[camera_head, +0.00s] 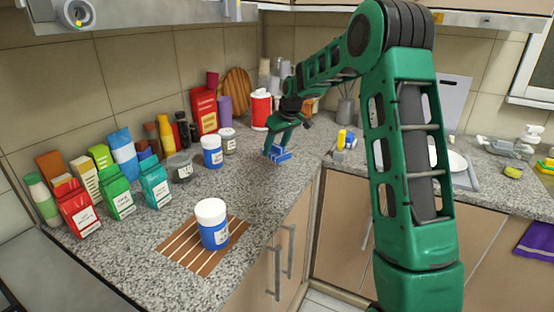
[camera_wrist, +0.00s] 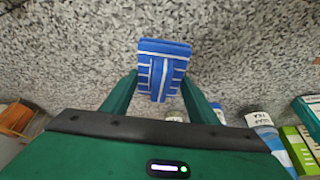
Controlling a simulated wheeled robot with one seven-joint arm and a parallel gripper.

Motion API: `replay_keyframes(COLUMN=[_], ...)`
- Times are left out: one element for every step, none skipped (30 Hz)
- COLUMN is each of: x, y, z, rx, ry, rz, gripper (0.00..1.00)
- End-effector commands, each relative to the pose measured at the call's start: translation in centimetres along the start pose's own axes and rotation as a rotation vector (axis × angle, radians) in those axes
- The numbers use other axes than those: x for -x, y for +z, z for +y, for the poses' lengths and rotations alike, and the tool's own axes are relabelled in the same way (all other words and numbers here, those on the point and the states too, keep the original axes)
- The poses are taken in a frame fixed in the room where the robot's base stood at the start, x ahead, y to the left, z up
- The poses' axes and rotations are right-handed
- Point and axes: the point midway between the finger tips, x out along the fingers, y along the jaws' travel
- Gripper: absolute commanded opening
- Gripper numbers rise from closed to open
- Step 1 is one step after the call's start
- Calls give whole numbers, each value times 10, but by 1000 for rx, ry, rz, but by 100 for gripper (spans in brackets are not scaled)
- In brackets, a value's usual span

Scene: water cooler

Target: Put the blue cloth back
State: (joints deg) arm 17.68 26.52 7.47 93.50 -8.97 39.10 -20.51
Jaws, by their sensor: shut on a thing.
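The blue cloth (camera_wrist: 164,48) has white stripes and is folded. In the wrist view it sits between the two fingers of my gripper (camera_wrist: 159,84), close above the grey speckled counter. In the head view the blue cloth (camera_head: 279,154) shows at the fingertips of my gripper (camera_head: 275,149), near the inner corner of the counter. My gripper is shut on the cloth and points down. I cannot tell whether the cloth touches the counter.
A white-lidded blue jar (camera_head: 212,228) stands on a wooden slatted trivet (camera_head: 184,256) at the front. Several cartons, jars and bottles line the back wall on the left. A sink area (camera_head: 462,172) lies to the right. The counter (camera_head: 262,205) between trivet and cloth is clear.

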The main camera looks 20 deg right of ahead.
Motion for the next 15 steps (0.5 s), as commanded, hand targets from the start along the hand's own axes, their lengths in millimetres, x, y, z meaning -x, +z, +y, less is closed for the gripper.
replay_keyframes(x=[-4,-5,-6,-7,-8,-9,-10,-12,-16,-20,-23,-29,-33,-36,-41], y=[1,2,2,2,2,3,3,4,6,7,9,12,13,15,17], z=[6,8,11,12,13,13,13,13,13,13,13,14,14,14,14], rx=[-2,-2,-2,-1,-1,-1,-1,-1,0,0,0,-1,-1,-2,-2], ry=[-1,-1,0,0,0,0,-1,-1,-1,-1,-2,-2,-1,-1,-1], rz=[-1,-1,-1,0,0,0,-1,-1,-2,-2,-2,-3,-3,-2,-3], gripper=[33,33,33,33,33,33,33,33,33,33,33,33,33,33,33])
